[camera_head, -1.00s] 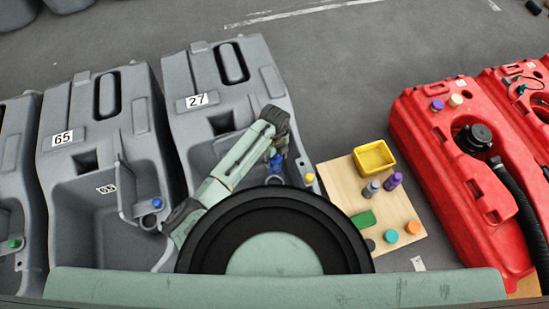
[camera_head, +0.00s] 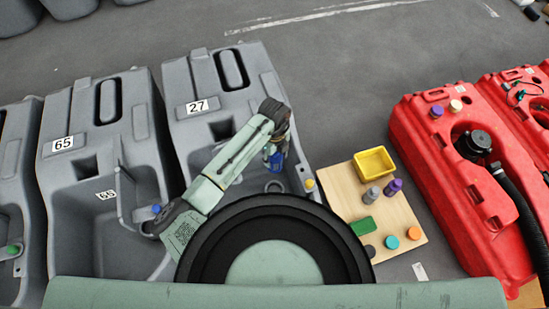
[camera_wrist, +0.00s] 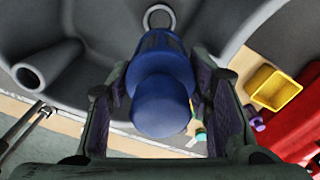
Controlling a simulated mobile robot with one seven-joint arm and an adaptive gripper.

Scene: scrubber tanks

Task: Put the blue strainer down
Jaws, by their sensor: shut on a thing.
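The blue strainer (camera_wrist: 160,95) is between the two fingers of my gripper (camera_wrist: 165,110) in the wrist view, with its round cap toward the camera. My gripper is shut on it. In the head view the blue strainer (camera_head: 275,158) hangs under my gripper (camera_head: 276,148), over the open basin of the grey tank numbered 27 (camera_head: 215,85). The strainer's lower end is partly hidden.
A wooden board (camera_head: 345,195) right of the tank holds a yellow bin (camera_head: 374,162), a green block (camera_head: 362,226) and several coloured caps and cylinders. Red tanks (camera_head: 450,170) stand farther right. Another grey tank, numbered 65 (camera_head: 95,130), stands at left.

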